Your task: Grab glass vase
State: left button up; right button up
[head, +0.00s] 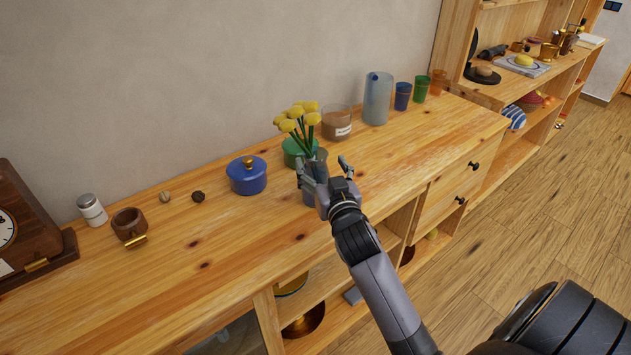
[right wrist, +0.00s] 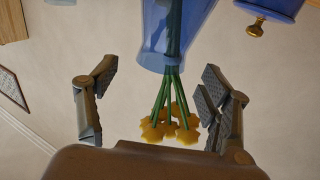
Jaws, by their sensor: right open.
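A blue glass vase (right wrist: 153,40) holds yellow flowers (right wrist: 170,128) on green stems. In the right wrist view it appears upside down. In the head view the flowers (head: 298,115) stand above the wooden counter, and the vase (head: 309,197) is mostly hidden by my right gripper (head: 324,170). That gripper is open, with its two fingers spread. In the right wrist view the fingers of the gripper (right wrist: 160,76) show to either side of the stems, below the vase's mouth in the picture, with nothing held. My left gripper is not in view.
On the counter (head: 225,235), a blue lidded pot (head: 247,176) and green pot (head: 293,152) stand close by the vase. A candle jar (head: 336,122), blue-grey pitcher (head: 377,98) and coloured cups (head: 403,97) stand behind it. The counter's front left is clear.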

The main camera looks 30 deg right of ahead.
jog(key=p+x, duration=0.1)
jog(key=x, duration=0.3)
jog(key=shift+w, duration=0.15)
jog(key=shift+w+d+f, duration=0.15)
jog(key=shift+w+d, duration=0.05)
jog(key=shift+w, duration=0.35)
jog(key=shift+s, duration=0.1)
jog(key=shift+c, duration=0.6)
grip_shut()
